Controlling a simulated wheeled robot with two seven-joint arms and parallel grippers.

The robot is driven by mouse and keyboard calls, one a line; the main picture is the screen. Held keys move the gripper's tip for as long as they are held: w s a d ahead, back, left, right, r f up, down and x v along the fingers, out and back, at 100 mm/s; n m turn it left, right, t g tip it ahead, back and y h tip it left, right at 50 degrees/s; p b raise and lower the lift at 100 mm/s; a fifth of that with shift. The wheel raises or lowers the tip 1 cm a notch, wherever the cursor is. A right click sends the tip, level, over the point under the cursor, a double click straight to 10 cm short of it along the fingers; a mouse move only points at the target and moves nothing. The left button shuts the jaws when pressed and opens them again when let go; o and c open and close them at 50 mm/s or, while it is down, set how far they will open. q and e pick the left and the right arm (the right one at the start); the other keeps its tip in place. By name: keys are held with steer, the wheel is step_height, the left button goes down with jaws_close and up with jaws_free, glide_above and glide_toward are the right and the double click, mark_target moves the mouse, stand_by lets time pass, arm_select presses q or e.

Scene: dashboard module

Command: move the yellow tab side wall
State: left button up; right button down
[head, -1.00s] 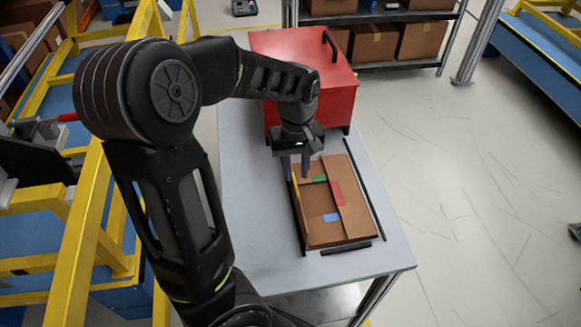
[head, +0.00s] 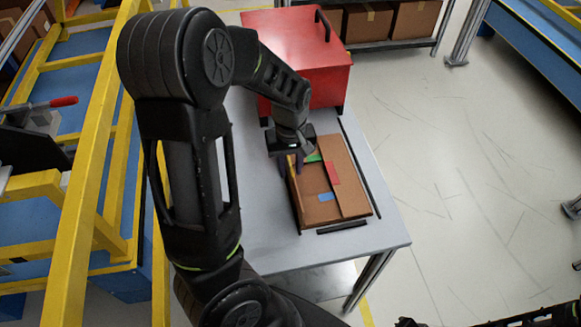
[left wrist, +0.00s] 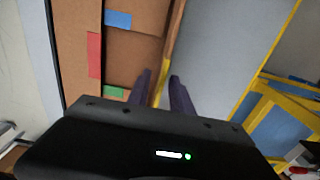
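The open cardboard box (head: 350,190) lies on the grey table, with green (head: 313,158), red (head: 333,174) and blue (head: 326,197) tabs on its flaps. The yellow tab side wall (head: 297,205) is its left long wall, seen nearly edge-on. In the left wrist view this wall (left wrist: 175,32) stands up, with its yellow tab (left wrist: 163,82) between my fingers. My left gripper (head: 291,163) is at the far end of that wall. In the left wrist view my left gripper (left wrist: 160,85) is open, its fingers apart on either side of the wall. Contact cannot be told. My right gripper is not clearly visible.
A red case (head: 300,60) stands behind the box on the table (head: 262,235). Black strips (head: 342,228) edge the box's place. A yellow frame (head: 88,200) stands left of the table. The table is clear left of the box.

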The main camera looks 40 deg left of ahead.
arm_select(q)
steer(key=shift+f, duration=0.45)
steer(key=shift+c, duration=0.5)
jaws_close()
stand_by(0.6)
